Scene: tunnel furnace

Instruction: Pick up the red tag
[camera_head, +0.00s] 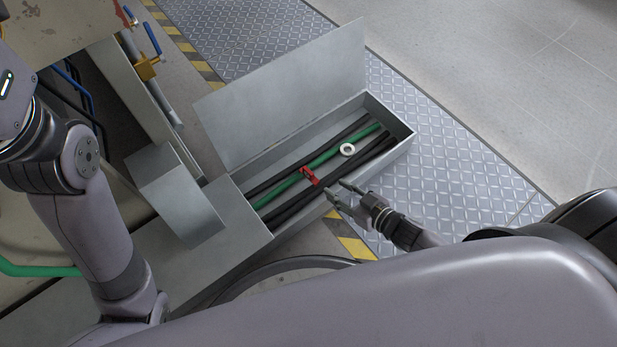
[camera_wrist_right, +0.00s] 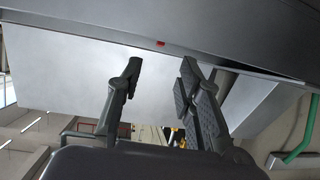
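The red tag (camera_head: 309,175) lies on the black and green rods inside the long grey metal box. A small red piece of it (camera_wrist_right: 160,44) also shows over the box edge in the right wrist view; the rest is hidden there. My right gripper (camera_head: 336,190) is just to the right of and below the tag in the head view, by the box's near side wall, apart from the tag. Its two fingers (camera_wrist_right: 161,68) are spread with nothing between them. My left arm shows at the left, but its gripper is out of view.
The open grey box (camera_head: 398,150) has a raised lid (camera_head: 290,95) on its far side. A white ring (camera_head: 347,149) lies on the rods near the tag. Patterned floor plate (camera_head: 450,160) lies clear to the right. Pipes with blue-handled valves (camera_head: 152,40) stand at the upper left.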

